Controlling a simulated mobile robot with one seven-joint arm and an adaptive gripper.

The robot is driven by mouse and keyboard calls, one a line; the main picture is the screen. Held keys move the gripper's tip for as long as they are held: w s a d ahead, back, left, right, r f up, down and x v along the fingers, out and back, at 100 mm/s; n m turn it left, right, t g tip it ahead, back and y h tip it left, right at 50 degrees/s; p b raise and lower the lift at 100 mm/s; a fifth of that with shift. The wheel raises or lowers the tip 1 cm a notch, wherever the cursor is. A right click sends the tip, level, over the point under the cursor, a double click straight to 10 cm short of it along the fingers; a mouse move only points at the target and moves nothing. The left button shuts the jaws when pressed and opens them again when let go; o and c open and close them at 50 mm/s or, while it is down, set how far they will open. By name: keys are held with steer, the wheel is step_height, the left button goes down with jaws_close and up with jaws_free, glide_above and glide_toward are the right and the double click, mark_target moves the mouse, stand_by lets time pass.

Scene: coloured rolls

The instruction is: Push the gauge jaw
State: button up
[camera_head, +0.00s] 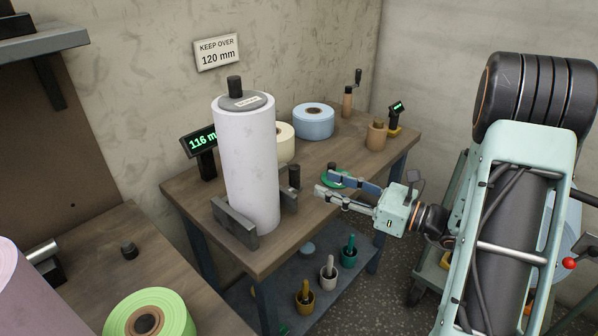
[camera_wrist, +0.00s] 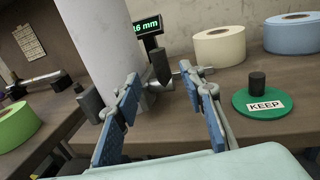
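A tall white roll (camera_head: 248,165) stands upright on the workbench with grey gauge jaws at its foot: a front jaw (camera_head: 234,224) and a right jaw (camera_head: 289,200). A dark upright knob (camera_head: 294,177) stands by the right jaw; it also shows in the wrist view (camera_wrist: 162,66). The gauge display (camera_head: 201,141) reads 116, its end hidden by the roll. My gripper (camera_head: 324,185) is right of the right jaw, fingers pointing towards it. In the wrist view the gripper (camera_wrist: 162,82) is open and empty, the knob showing beyond the fingertips.
A green KEEP disc (camera_wrist: 248,112) with a black knob lies right of my fingers. Cream (camera_head: 285,142) and blue (camera_head: 313,121) rolls stand behind. A wall sign (camera_head: 217,52) reads "KEEP OVER 120 mm". A lower shelf holds several small pots. A green roll (camera_head: 150,315) lies on the left table.

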mark_target(299, 174)
steer(key=x, duration=1)
steer(key=shift+a, duration=0.15)
steer(key=shift+c, duration=0.5)
jaws_close()
